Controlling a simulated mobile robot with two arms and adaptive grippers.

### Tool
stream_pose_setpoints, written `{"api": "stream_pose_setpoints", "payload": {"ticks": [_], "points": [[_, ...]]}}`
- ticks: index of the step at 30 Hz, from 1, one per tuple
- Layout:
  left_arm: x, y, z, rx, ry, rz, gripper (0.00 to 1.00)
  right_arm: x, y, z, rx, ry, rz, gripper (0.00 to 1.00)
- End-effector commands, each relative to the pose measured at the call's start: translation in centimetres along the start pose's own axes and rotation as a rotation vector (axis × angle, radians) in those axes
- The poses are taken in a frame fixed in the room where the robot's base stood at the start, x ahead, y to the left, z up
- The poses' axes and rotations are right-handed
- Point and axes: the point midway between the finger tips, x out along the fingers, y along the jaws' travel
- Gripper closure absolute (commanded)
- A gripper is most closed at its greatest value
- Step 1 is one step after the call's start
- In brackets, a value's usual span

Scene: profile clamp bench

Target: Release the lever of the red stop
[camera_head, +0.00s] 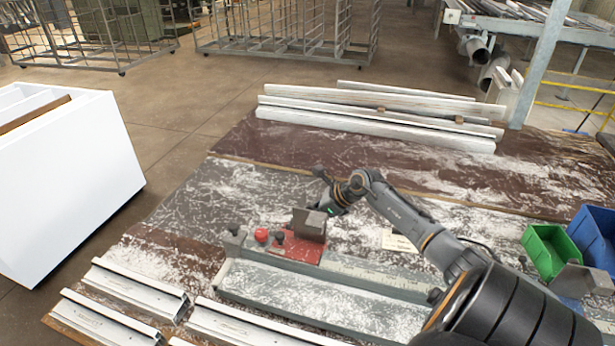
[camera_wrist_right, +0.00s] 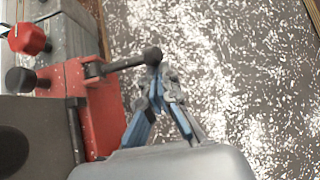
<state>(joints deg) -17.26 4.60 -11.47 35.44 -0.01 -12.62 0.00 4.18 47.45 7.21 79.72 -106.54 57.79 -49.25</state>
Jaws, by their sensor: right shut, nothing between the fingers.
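The red stop (camera_head: 296,249) sits on the grey profile rail (camera_head: 375,279) of the clamp bench and carries a grey block (camera_head: 309,224). In the right wrist view the red stop (camera_wrist_right: 100,118) is at the left. Its lever (camera_wrist_right: 128,63) sticks out to the right and ends in a black knob. My right gripper (camera_wrist_right: 158,78) is shut and empty, its tips right by the knob; I cannot tell whether they touch it. In the head view my right gripper (camera_head: 328,208) is behind the stop, its fingers mostly hidden. My left gripper is not in view.
A red knob (camera_head: 262,235) stands at the rail's left end. White profiles (camera_head: 118,286) lie at the front left and more profiles (camera_head: 375,130) at the back. A green bin (camera_head: 546,252) and a blue bin (camera_head: 594,240) stand at the right. The bench top behind the rail is mostly clear.

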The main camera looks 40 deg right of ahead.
Motion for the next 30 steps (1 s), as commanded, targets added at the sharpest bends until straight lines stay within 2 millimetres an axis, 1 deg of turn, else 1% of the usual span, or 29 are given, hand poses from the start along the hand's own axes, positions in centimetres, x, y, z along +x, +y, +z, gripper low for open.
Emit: {"api": "stream_pose_setpoints", "payload": {"ticks": [17,30], "points": [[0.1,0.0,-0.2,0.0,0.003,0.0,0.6,-0.6,-0.1,0.6,-0.053,-0.003,-0.057,1.0],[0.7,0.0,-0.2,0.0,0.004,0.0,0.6,-1.8,0.1,1.7,-0.056,0.0,-0.056,1.0]]}}
